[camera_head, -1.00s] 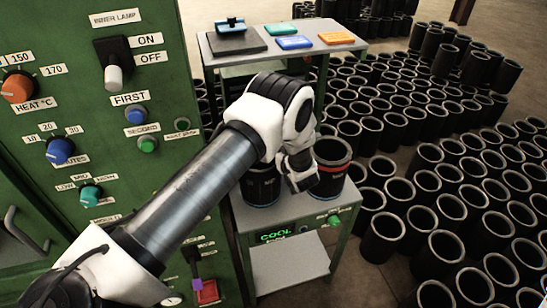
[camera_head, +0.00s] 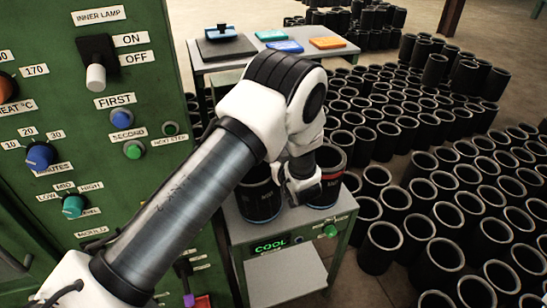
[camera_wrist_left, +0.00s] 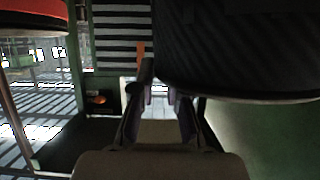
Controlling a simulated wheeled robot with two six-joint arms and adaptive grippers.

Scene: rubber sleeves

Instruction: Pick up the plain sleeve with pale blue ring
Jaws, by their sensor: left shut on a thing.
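A black sleeve with a pale blue ring (camera_head: 258,200) stands on the cooling stand, to the left of my left gripper (camera_head: 303,190) in the head view. My arm hides part of its top. In the left wrist view a large dark sleeve (camera_wrist_left: 240,45) fills the upper right. My left gripper (camera_wrist_left: 160,95) also shows there, its fingers close together at this sleeve's edge, shut on it. The exact contact is dark and hard to see. My right gripper is not in view.
A sleeve with a red ring (camera_head: 333,158) stands close on the right of my gripper. The stand (camera_head: 343,205) has a COOL display. A green control panel (camera_head: 150,75) rises on the left. Many black sleeves cover the floor at right. A table (camera_head: 200,68) with coloured pads stands behind.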

